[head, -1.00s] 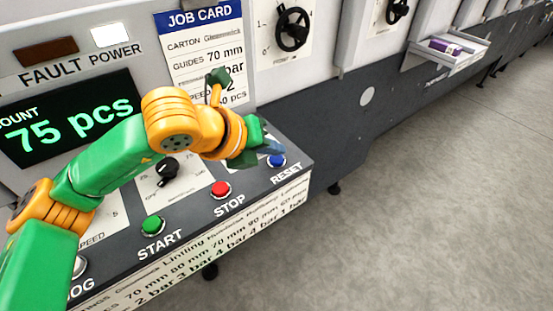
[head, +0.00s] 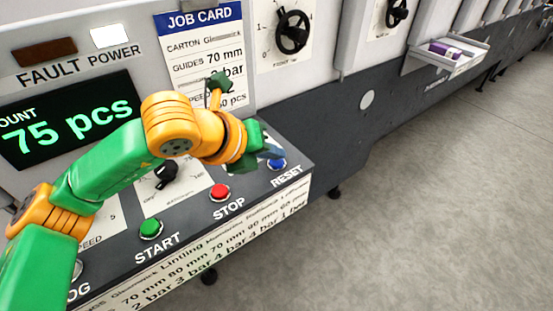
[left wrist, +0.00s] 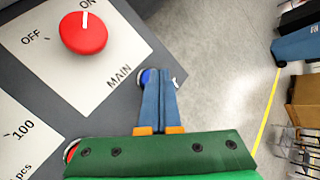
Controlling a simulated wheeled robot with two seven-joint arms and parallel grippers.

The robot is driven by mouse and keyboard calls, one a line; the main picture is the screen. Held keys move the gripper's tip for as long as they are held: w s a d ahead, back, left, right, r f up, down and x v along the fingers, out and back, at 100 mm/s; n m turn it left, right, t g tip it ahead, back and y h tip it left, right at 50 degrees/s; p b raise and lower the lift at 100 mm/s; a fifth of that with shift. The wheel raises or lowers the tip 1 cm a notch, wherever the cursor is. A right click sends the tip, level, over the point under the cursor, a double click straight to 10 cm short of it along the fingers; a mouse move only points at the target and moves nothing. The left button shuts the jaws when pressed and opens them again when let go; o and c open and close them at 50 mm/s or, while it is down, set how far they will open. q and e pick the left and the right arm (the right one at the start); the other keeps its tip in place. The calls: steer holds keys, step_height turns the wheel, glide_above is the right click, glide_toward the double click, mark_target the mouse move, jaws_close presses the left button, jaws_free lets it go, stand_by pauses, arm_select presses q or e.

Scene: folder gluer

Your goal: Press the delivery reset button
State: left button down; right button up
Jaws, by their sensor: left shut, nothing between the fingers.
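The blue button marked RESET (head: 277,163) sits at the right end of the sloping control panel, in a pale ring. My left gripper (head: 272,151) is over that end of the panel, its bluish fingers shut and empty, with the tips close to the button. In the left wrist view the shut fingers (left wrist: 158,80) reach toward the blue button (left wrist: 147,75), which shows partly beside the left fingertip. I cannot tell whether they touch. My right gripper is not in view.
A red STOP button (head: 219,192) and a green START button (head: 151,227) lie to the left on the panel. A red MAIN knob (left wrist: 83,33) shows in the left wrist view. A tray (head: 470,62) with purple cartons is at back right. The floor at right is clear.

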mark_target(273, 165)
arm_select(q)
steer(key=shift+f+b, duration=0.35)
steer(key=shift+r, duration=0.15)
stand_by(0.4)
steer(key=shift+r+p, duration=0.45)
steer(key=shift+r, duration=0.4)
steer(key=shift+r, duration=0.1)
steer(key=shift+r+p, duration=1.5)
steer(key=shift+r, duration=0.9)
